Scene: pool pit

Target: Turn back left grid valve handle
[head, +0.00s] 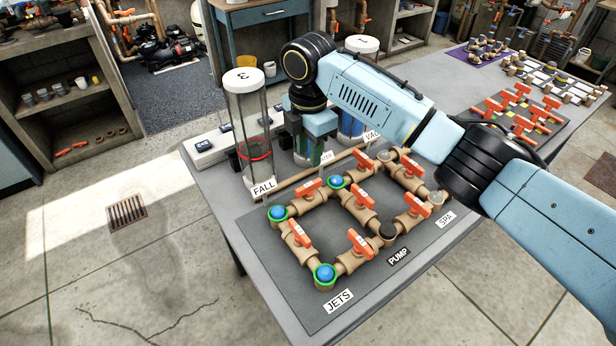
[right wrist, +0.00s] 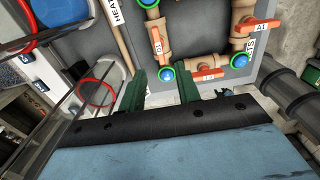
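The pipe grid (head: 380,233) stands on a dark board on the table. Its back left valve handle (head: 308,188) is orange. It sits between the blue-topped FALL corner (head: 278,212) and another blue-topped joint (head: 337,181), and lies roughly along its pipe. The handle also shows in the right wrist view (right wrist: 156,39), beyond the fingertips. My right gripper (head: 311,152) is behind the grid, beside the clear FALL cylinder (head: 248,115); in its wrist view (right wrist: 162,85) the two green fingers are apart with nothing between them. My left gripper is out of view.
Other orange handles, such as the one on the left side (head: 298,233), are close by. The FALL cylinder with its red ring (right wrist: 97,90) stands near the right gripper. A tan rail (head: 315,177) runs behind the grid.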

